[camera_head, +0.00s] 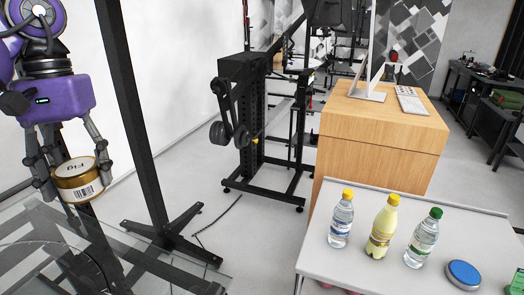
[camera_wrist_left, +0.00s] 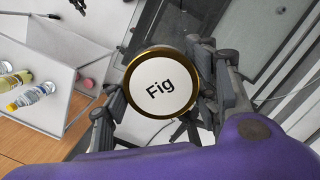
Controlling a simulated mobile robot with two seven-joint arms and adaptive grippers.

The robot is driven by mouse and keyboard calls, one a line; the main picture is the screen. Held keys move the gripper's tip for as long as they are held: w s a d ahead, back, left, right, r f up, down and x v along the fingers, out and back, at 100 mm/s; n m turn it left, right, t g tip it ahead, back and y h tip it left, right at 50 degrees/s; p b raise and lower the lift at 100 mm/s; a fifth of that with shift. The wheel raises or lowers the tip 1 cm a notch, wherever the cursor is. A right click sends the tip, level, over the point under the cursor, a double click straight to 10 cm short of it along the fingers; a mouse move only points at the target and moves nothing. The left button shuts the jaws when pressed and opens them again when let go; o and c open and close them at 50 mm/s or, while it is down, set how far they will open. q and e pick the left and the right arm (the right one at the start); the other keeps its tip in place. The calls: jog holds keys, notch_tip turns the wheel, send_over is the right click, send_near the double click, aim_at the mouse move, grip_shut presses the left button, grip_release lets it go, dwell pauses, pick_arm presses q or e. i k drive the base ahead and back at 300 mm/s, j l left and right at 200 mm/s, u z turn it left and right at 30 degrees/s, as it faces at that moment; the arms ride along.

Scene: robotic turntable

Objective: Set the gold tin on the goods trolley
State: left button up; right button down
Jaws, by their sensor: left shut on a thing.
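The gold tin (camera_head: 77,180) has a white lid marked "Fig" and a barcode on its side. My left gripper (camera_head: 75,177) is shut on it and holds it in the air, above the glass turntable at the lower left. In the left wrist view the tin (camera_wrist_left: 160,82) sits lid towards the camera between the fingers of my left gripper (camera_wrist_left: 165,95). The goods trolley (camera_head: 325,238) is the white-topped one at the lower right in the head view, well apart from the tin. It also shows at the left of the wrist view (camera_wrist_left: 58,82).
On the trolley stand a water bottle with yellow cap (camera_head: 341,220), a yellow bottle (camera_head: 383,226) and a green-capped bottle (camera_head: 423,238). A blue-lidded tin (camera_head: 463,274) sits at its right front. A wooden desk (camera_head: 375,138) stands behind. A black post (camera_head: 137,110) rises beside my left gripper.

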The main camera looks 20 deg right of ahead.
aim_at(477, 235)
jog(key=l+z, duration=0.4)
jog(key=i+l+z, duration=0.15)
jog(key=z, duration=0.25)
jog(key=i+l+z, duration=0.15)
jog(key=l+z, duration=0.3)
jog(key=i+l+z, duration=0.1)
jog(key=z, duration=0.3)
jog(key=i+l+z, duration=0.15)
jog(key=z, duration=0.25)
jog(key=i+z, duration=0.3)
jog(key=z, duration=0.15)
jog(key=i+j+z, duration=0.2)
jog(key=z, duration=0.2)
